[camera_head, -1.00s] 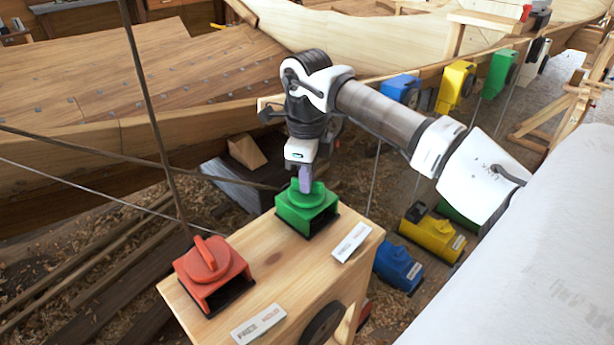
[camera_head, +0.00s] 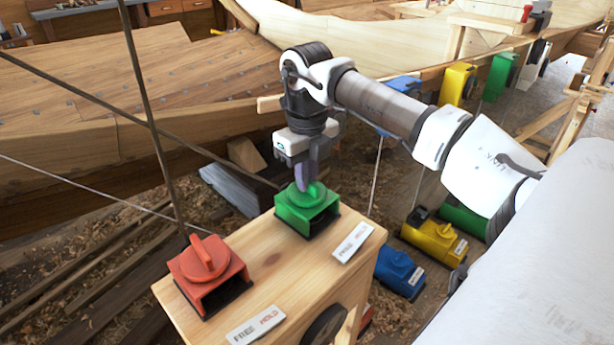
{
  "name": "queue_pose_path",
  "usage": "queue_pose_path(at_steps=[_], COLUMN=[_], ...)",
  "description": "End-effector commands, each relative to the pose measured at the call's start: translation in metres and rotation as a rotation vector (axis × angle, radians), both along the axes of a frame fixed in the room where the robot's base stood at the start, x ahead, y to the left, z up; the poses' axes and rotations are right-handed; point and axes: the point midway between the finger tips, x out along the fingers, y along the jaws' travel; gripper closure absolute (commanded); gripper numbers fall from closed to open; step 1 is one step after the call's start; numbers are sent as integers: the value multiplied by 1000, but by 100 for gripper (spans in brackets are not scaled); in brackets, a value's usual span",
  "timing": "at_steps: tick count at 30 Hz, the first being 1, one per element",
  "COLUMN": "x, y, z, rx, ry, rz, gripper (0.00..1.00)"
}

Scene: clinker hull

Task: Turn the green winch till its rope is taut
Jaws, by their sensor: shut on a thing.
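The green winch (camera_head: 299,217) stands on the far end of a wooden bench in the head view. It has a round green top with a raised handle, mostly hidden by my fingers. My gripper (camera_head: 306,186) points down from above and is shut on that handle. A rope (camera_head: 235,166) runs from near the green winch up to the left; it looks nearly straight. How tight it is cannot be told for certain.
A red winch (camera_head: 208,265) with an upright handle sits on the near end of the wooden bench (camera_head: 285,275). Two "FREE HOLD" labels lie beside the winches. Blue (camera_head: 399,271) and yellow (camera_head: 434,240) winches stand lower right. The wooden hull (camera_head: 180,90) fills the back.

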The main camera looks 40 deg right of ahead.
Motion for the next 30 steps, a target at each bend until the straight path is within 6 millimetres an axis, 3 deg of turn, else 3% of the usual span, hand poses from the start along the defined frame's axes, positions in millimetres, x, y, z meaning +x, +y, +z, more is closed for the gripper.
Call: queue_pose_path(at_steps=[16,17,21,30], x=[0,0,0,0], y=[0,0,0,0], z=[0,0,0,1], rx=[0,0,0,0], ry=[0,0,0,0], rz=[-32,-32,-31,-31], gripper=[100,87,68,67])
